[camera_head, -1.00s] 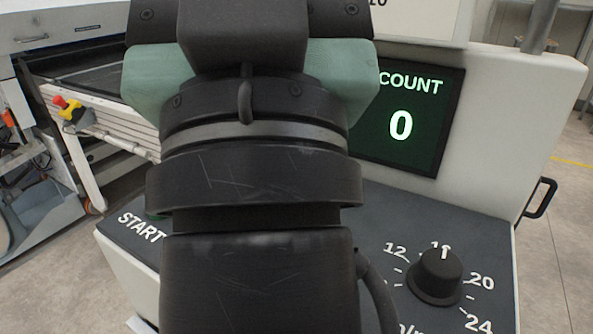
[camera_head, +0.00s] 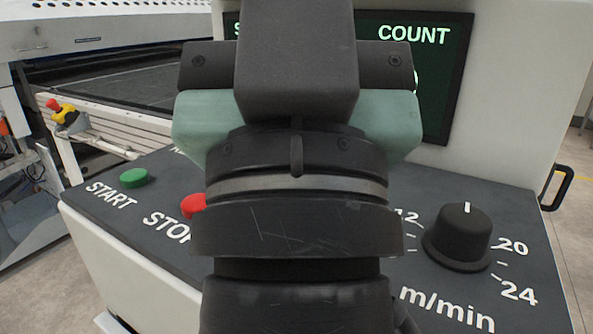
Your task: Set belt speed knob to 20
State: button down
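The belt speed knob (camera_head: 458,236) is a black round knob on the dark sloping control panel, at the right. Its white pointer mark is at the top, between the printed 12 and 20, and the number there is hidden behind the knob. The 20 (camera_head: 513,246) and 24 (camera_head: 519,291) are printed to its right, with "m/min" below. My arm and wrist fill the middle of the view, left of the knob and apart from it in the picture. My gripper's fingers are not visible, so its opening cannot be told.
A green START button (camera_head: 134,178) and a partly hidden red STOP button (camera_head: 193,205) are on the panel's left. A display (camera_head: 434,70) reading COUNT stands behind, its digit mostly covered by my arm. A black side handle (camera_head: 557,188) is at the right.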

aim_at(458, 240)
jog(key=l, duration=0.35)
jog(key=k+l+u, duration=0.1)
jog(key=l, duration=0.3)
jog(key=k+l+u, duration=0.1)
jog(key=l, duration=0.25)
jog(key=k+l, duration=0.1)
jog(key=l, duration=0.45)
jog(key=i+u, duration=0.05)
jog(key=i, duration=0.05)
